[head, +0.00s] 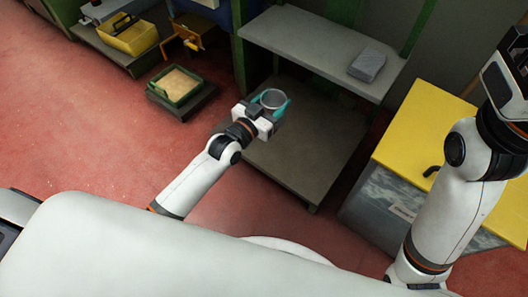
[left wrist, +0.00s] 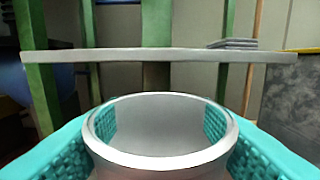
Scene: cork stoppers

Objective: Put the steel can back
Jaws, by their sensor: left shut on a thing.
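The steel can (head: 272,99) is a grey, open-topped cylinder in the head view. My left gripper (head: 271,104) is shut on it, with a teal finger pad on each side. In the left wrist view the can (left wrist: 160,135) is large and upright, and its inside looks empty. The can is in front of a grey shelf unit, over or near its lower board (head: 300,165); its height above that board cannot be told. My right arm stands at the right of the head view, and its fingertips are not in view.
The upper shelf (head: 310,50) carries a grey stack (head: 367,64); its edge also crosses the left wrist view (left wrist: 150,56). A yellow-topped cabinet (head: 425,130) stands right. A green-rimmed tray (head: 176,86) and yellow bin (head: 128,35) sit left. Red floor is clear at left.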

